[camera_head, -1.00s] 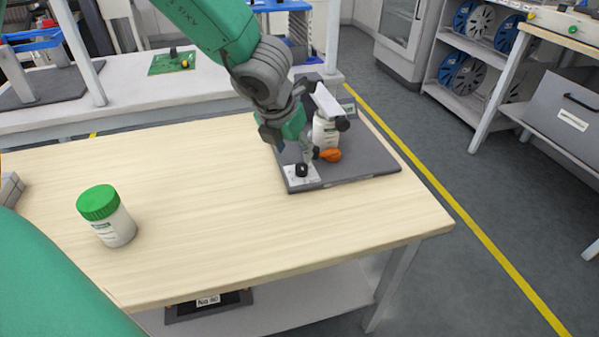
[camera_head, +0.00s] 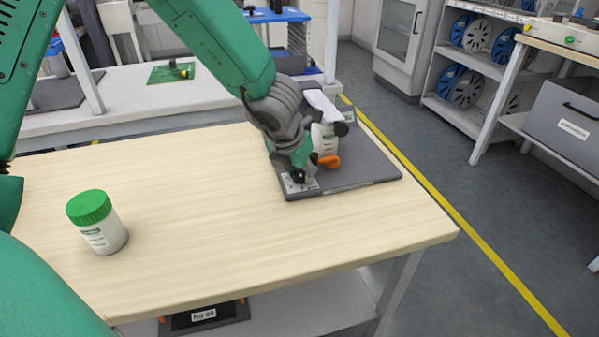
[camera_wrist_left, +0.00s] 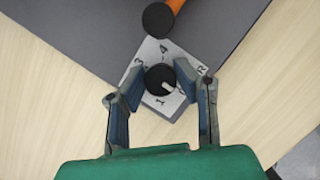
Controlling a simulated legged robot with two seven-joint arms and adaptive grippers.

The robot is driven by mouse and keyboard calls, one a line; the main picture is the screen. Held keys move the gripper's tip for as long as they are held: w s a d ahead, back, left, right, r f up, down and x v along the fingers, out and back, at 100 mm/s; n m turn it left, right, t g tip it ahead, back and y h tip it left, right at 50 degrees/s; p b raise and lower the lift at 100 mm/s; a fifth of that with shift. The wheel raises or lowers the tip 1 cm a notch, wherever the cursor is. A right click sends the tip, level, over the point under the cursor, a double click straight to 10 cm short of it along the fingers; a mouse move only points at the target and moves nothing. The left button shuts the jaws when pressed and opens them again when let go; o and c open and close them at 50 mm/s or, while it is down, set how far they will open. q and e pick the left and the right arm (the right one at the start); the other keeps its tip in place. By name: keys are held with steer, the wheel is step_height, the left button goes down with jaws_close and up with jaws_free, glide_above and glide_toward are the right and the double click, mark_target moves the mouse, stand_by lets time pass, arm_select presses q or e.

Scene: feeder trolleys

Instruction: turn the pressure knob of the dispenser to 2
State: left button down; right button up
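The pressure knob (camera_wrist_left: 160,79) is black with a white pointer mark, on a pale dial plate (camera_wrist_left: 163,51). In the left wrist view the mark points to the lower right. Figures 1, 3 and 4 and a letter like R show; no 2 is visible, and the left finger covers part of the plate's left side. My left gripper (camera_wrist_left: 161,78) is open, its fingers on either side of the knob with gaps visible. In the head view my left gripper (camera_head: 298,172) is low over the plate, beside the dispenser's white bottle (camera_head: 325,137) and orange part (camera_head: 329,161). My right gripper is out of view.
The dispenser stands on a dark grey mat (camera_head: 365,168) at the right end of the wooden table (camera_head: 190,205). A white jar with a green lid (camera_head: 97,222) stands at the table's left. The table between them is clear.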

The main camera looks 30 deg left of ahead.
arm_select(q)
steer(key=shift+r, duration=0.1)
steer(key=shift+a+r+m+p, duration=0.1)
steer(key=shift+m+p, duration=0.4)
steer(key=shift+p, duration=0.25)
steer(key=m+h+p, duration=0.1)
steer(key=m+p, duration=0.2)
steer(key=p, duration=0.3)
steer(key=m+g+h+p, duration=0.1)
steer(key=m+p, duration=0.3)
steer(key=p, duration=0.3)
steer(key=m+h+p, duration=0.2)
steer(key=m+p, duration=0.2)
steer(key=p, duration=0.2)
steer(key=shift+w+a+r+g, duration=0.1)
steer(key=shift+w+r+g, duration=0.05)
steer(key=shift+g, duration=0.25)
steer(key=shift+m+g+p, duration=0.3)
steer(key=shift+m+p, duration=0.4)
steer(key=shift+m, duration=0.2)
steer(key=shift+f+m, duration=0.2)
steer(key=shift+m, duration=0.3)
steer(key=shift+m+g+h, duration=0.4)
steer(key=shift+m+g, duration=0.6)
steer(key=shift+m, duration=1.1)
steer(key=shift+w, duration=0.1)
